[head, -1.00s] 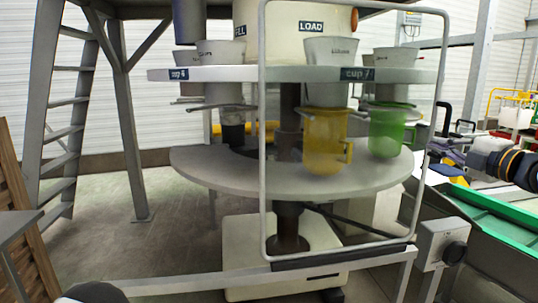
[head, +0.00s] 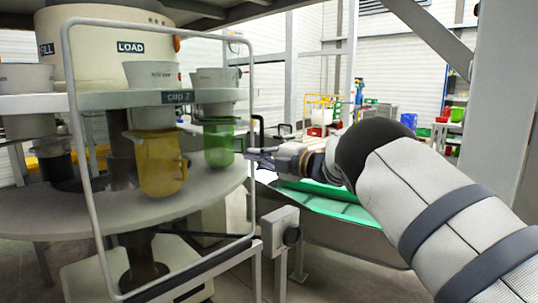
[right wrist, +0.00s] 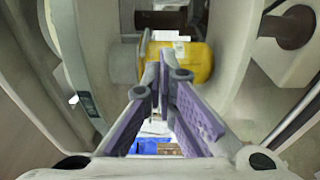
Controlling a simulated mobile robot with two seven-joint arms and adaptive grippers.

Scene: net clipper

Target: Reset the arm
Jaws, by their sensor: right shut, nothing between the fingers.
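My right arm comes in from the right in the head view. Its gripper (head: 258,157) is beside the carousel, just right of the green cup (head: 218,143) and apart from it as far as I can tell. In the right wrist view the two purple-padded fingers (right wrist: 164,68) meet at their tips, shut with nothing held. A yellow cup (head: 159,162) hangs left of the green one over the round grey lower plate (head: 205,185). My left gripper is not in view.
A clear-fronted guard with a grey frame (head: 94,205) stands before the carousel. A grey switch box (head: 281,227) is below my right gripper. A green-edged trough (head: 320,203) runs beneath my right arm. A steel post (head: 498,110) stands at right.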

